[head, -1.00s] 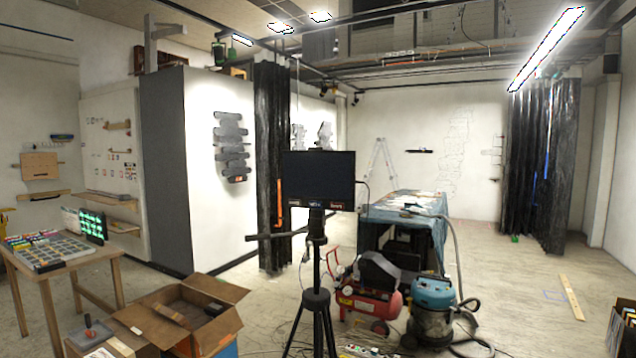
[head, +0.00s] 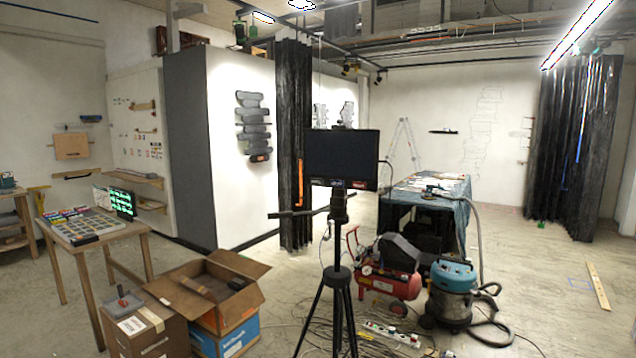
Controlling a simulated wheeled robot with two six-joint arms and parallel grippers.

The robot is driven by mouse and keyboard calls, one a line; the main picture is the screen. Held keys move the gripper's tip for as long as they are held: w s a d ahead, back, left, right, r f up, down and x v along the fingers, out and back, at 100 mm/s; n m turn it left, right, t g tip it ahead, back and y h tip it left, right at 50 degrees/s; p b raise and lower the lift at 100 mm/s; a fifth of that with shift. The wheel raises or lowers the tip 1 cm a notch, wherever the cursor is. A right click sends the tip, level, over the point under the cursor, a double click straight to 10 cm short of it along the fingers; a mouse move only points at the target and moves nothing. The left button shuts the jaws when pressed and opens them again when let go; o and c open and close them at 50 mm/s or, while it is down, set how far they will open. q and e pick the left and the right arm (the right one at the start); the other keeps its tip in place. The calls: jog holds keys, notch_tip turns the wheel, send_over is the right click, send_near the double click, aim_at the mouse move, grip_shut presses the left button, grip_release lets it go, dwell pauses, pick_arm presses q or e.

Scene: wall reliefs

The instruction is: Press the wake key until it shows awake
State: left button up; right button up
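A dark flat screen (head: 341,154) stands upright on a black tripod (head: 337,275) in the middle of the head view. Its display area looks black. A second, smaller screen with green patterns (head: 122,203) stands on the wooden table at left. Neither of my grippers is in view.
A wooden table (head: 128,231) with trays is at left. Open cardboard boxes (head: 247,292) stand left of the tripod. A red compressor (head: 389,282), a blue-topped vacuum (head: 452,290), a power strip (head: 392,333) and cables lie right of it. Floor at far right is mostly clear.

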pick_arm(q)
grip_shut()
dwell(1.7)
